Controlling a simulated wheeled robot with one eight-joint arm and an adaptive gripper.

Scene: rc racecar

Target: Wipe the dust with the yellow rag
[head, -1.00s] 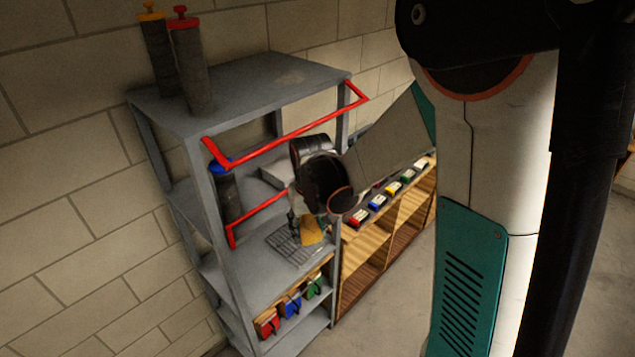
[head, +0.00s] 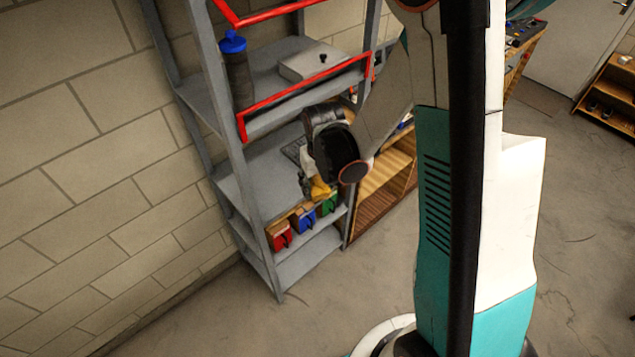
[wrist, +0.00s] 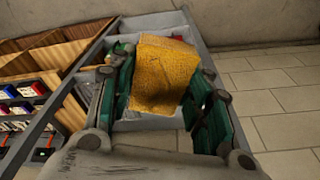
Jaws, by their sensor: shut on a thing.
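The yellow rag (wrist: 165,73) is held between the green fingers of my gripper (wrist: 160,88) in the wrist view, hanging as a bent sheet. In the head view the rag (head: 320,189) shows as a small yellow patch at the tip of my gripper (head: 312,190). My gripper is at the front of the grey shelf rack (head: 236,133), overlapping the edge of a shelf above several coloured boxes. I cannot tell whether the rag touches the shelf. I cannot make out any dust in the current views; the rack's top is out of the head view.
Red rails (head: 300,98) cross the rack's front above my gripper. A blue-capped cylinder (head: 236,72) and a grey box (head: 316,62) stand on the upper shelf. A wooden cabinet (head: 385,185) adjoins the rack on the right. The floor in front is open.

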